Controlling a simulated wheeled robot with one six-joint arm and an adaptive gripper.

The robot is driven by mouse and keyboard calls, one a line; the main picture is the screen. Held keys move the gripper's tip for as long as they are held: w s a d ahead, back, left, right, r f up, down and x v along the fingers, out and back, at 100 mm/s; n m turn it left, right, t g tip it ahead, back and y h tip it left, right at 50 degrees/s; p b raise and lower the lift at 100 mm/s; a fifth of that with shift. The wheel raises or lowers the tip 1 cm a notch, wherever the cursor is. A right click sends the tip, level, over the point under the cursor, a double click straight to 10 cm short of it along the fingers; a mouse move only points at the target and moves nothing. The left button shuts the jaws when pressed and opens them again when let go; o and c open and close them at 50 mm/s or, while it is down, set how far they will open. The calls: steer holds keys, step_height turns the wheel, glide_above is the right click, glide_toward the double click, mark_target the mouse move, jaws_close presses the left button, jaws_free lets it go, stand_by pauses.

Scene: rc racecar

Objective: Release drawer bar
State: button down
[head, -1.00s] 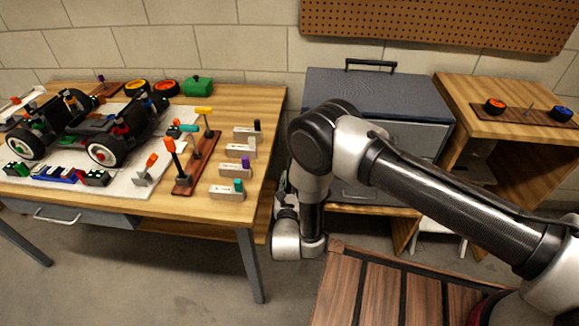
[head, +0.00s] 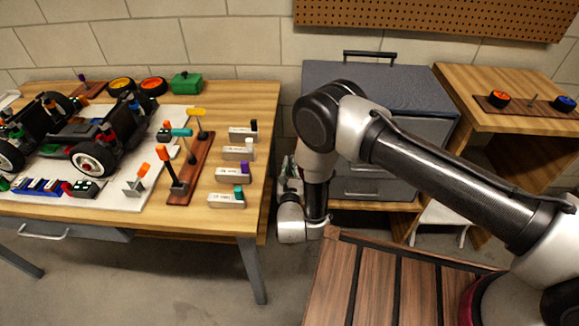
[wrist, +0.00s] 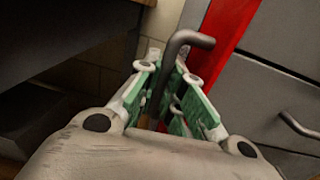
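The drawer bar (wrist: 187,41), a dark grey rod with a bent top, stands beside a red strip (wrist: 226,28) in the wrist view. Its lower part runs down between the fingers of my gripper (wrist: 170,98). The green-padded fingers stand apart on either side of the bar, with a gap visible. Whether a pad touches the bar lower down is hidden. The grey drawer cabinet (wrist: 262,100) is at the right of the wrist view. In the head view the cabinet (head: 380,160) stands behind my arm, which hides the bar.
A wooden workbench (head: 262,112) with a racecar chassis (head: 95,150) and several tools is left of my arm. A wooden side table (head: 450,85) stands right of the cabinet. Between bench and cabinet there is only a narrow gap.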

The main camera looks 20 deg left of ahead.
steer(key=shift+a+m+h, duration=0.3)
steer(key=shift+m+h, duration=0.1)
steer(key=shift+h, duration=0.2)
steer(key=shift+w+h, duration=0.1)
steer(key=shift+h, duration=0.2)
steer(key=c, duration=1.8)
jaws_free()
steer(key=s, duration=0.4)
steer(key=s+d, duration=0.1)
steer(key=s, duration=0.3)
steer(key=s+d, duration=0.1)
steer(key=s, duration=0.2)
steer(key=shift+s+d, duration=0.2)
steer(key=shift+s, duration=0.2)
